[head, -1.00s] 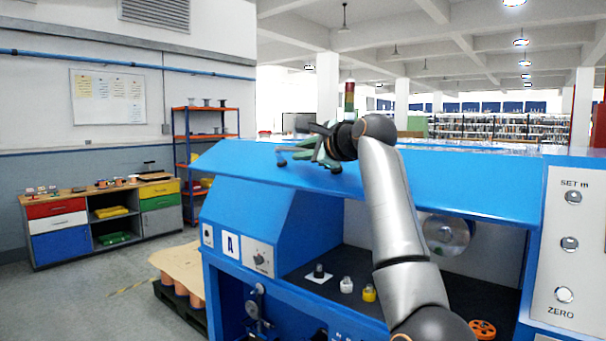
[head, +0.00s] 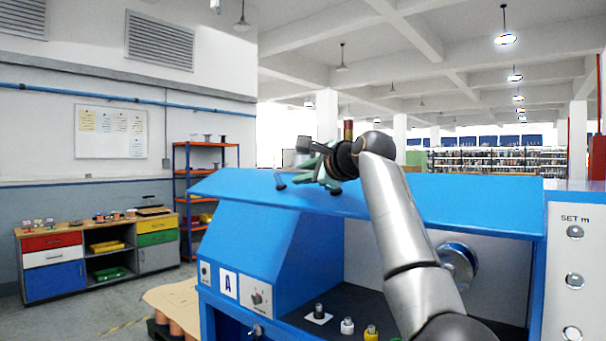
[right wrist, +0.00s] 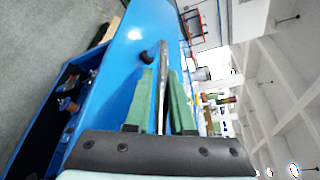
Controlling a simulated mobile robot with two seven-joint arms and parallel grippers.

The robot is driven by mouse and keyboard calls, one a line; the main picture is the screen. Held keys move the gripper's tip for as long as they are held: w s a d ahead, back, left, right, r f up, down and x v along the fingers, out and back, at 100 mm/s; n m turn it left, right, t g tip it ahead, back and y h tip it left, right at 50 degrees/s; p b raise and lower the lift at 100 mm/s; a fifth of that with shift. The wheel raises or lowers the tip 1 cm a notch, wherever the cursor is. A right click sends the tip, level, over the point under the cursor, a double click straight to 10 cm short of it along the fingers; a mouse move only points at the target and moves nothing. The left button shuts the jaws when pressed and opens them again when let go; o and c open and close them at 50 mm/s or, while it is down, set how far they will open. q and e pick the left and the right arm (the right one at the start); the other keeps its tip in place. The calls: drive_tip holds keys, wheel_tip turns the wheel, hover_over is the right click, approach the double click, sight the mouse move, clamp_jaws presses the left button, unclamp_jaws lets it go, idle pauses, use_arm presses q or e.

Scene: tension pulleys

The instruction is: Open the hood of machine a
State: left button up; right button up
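The blue hood (head: 440,203) of machine a, marked by a white "A" label (head: 229,285), is raised above the machine's dark inner bed. Its handle has dark feet (head: 280,182) on the hood's top. My right gripper (head: 318,170) is at this handle. In the right wrist view, the green fingers (right wrist: 163,85) lie close on both sides of a thin grey bar, which looks like the handle's bar. A dark handle foot (right wrist: 147,57) shows beyond them on the blue hood surface. Finger contact is partly hidden in the head view. My left gripper is not in view.
Inside are small pulleys, one white (head: 347,326) and one yellow (head: 371,333), and a metal disc (head: 458,264). A control panel (head: 574,270) stands at the right. A workbench (head: 60,268) and a shelf rack (head: 205,190) are at the left, with open floor before them.

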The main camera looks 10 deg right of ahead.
drive_tip(key=o, duration=0.4)
drive_tip(key=shift+c, duration=0.2)
